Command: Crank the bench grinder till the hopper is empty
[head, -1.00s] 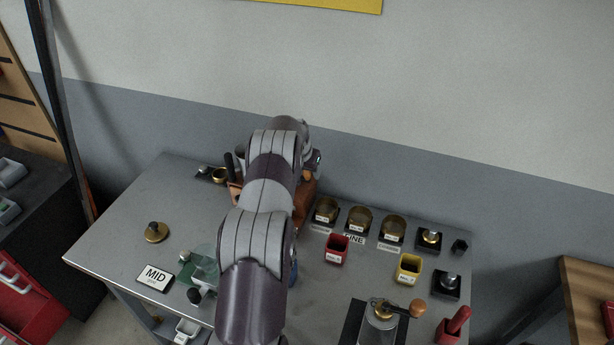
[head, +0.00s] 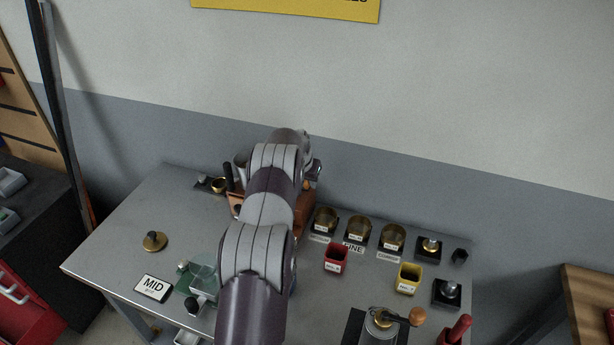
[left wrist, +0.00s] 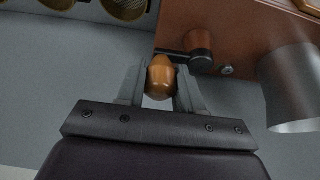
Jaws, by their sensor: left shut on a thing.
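A brown wooden box-shaped machine (head: 305,203), which looks like the bench grinder, stands at the back of the bench, largely hidden behind my left arm in the head view. Its brown side (left wrist: 235,30) and a grey metal cylinder (left wrist: 293,88) show in the left wrist view. My left gripper (left wrist: 160,78) is shut on a rounded orange-brown knob (left wrist: 160,72), apparently the crank knob, between its fingertips. My right gripper is not in view.
Brass cups (head: 358,229) stand right of the machine, with a red cup (head: 336,258) and a yellow cup (head: 408,278) in front. A smaller hand grinder (head: 380,323) stands at front right.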

